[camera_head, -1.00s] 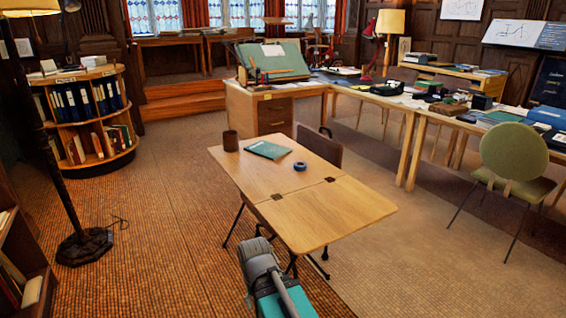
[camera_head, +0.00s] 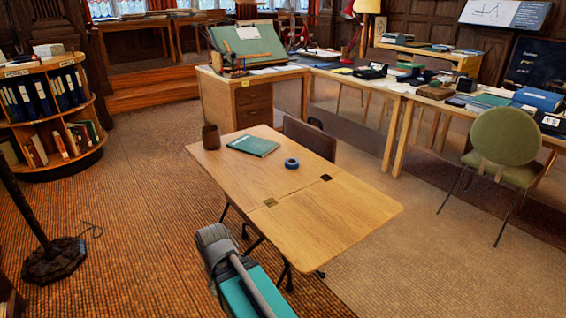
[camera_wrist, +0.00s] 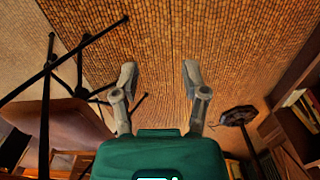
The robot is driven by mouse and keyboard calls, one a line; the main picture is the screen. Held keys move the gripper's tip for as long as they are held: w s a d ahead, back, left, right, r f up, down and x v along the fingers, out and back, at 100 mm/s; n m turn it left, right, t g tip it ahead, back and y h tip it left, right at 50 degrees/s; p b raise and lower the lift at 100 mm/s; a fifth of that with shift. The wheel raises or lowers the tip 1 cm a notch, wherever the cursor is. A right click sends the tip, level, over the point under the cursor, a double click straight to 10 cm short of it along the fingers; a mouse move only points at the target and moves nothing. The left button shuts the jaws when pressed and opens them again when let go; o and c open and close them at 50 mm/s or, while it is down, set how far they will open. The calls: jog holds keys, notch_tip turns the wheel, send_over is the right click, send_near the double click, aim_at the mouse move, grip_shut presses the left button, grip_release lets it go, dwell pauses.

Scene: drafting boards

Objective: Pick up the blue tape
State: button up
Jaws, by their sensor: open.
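The blue tape (camera_head: 291,163) is a small dark blue ring lying flat on the wooden table (camera_head: 340,215), right of a teal book. My gripper (camera_wrist: 160,80) shows in the wrist view with its two fingers spread apart and nothing between them. It faces the woven floor, and the tape is not in that view. In the head view my arm is at the bottom, in front of the table's near side and well apart from the tape. The gripper's fingers are not visible there.
A lamp base (camera_head: 54,260) stands at left, and a green chair (camera_head: 503,147) at right. Open floor lies left of the table.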

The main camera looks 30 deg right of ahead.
jog(key=shift+w+d, duration=0.2)
jog(key=shift+d, duration=0.1)
jog(key=shift+d, duration=0.15)
